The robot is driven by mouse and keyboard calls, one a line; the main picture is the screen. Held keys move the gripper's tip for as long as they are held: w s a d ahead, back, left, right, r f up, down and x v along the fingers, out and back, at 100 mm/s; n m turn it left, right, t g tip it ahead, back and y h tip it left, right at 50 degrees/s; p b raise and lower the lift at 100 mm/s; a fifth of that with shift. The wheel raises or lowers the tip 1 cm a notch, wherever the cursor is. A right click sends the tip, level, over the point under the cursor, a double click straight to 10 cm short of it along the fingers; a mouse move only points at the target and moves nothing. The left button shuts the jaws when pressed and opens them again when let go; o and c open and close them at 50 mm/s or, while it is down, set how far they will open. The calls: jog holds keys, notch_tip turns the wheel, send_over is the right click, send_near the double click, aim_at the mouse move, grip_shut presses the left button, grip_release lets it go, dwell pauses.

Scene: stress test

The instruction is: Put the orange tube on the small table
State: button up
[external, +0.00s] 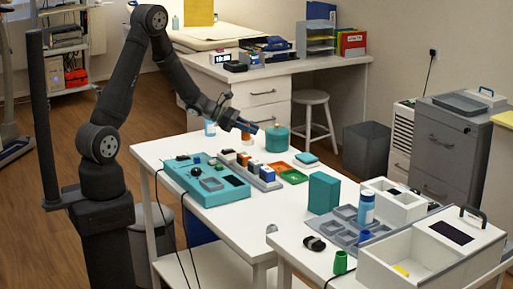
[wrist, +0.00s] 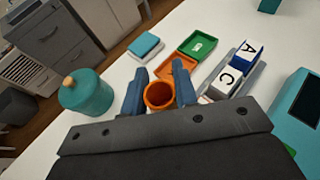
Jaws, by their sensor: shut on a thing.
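The orange tube (wrist: 159,96) is open at the top and sits between the two blue fingers of my gripper (wrist: 158,88) in the wrist view. My gripper is shut on it. In the external view my gripper (external: 248,129) is over the far end of the white table (external: 215,216), and a bit of the orange tube (external: 247,139) shows below the fingers. I cannot tell whether its bottom touches the table. A second white table (external: 292,254) stands in front at the right. Which table is the small one is not clear.
A teal lidded jar (wrist: 87,92) stands close beside my gripper. Green (wrist: 197,44) and orange trays and a rack of lettered blocks (wrist: 230,80) are on the other side. A teal console (external: 207,182), a teal box (external: 323,192) and a blue bottle (external: 366,208) stand nearer the front.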

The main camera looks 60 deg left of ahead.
jog(key=w+a+f, duration=0.1)
jog(key=a+f, duration=0.1)
jog(key=a, duration=0.1)
jog(key=w+a+f, duration=0.1)
jog(key=a+f, duration=0.1)
jog(key=a, duration=0.1)
jog(key=w+a+f, duration=0.1)
jog(key=a+f, duration=0.1)
jog(key=a, duration=0.1)
jog(key=shift+w+a+f, duration=0.1)
jog(key=shift+w+a, duration=0.15)
jog(key=shift+f, duration=1.95)
jog(key=shift+f, duration=0.2)
jog(key=o, duration=0.9)
jog(key=shift+o, duration=0.2)
jog(key=shift+r, duration=0.1)
jog(key=shift+r, duration=0.15)
jog(key=v, duration=1.1)
jog(key=shift+o, duration=0.7)
jog(key=shift+s+a+r, duration=0.2)
jog(key=shift+s+a, duration=0.05)
jog(key=shift+s, duration=0.15)
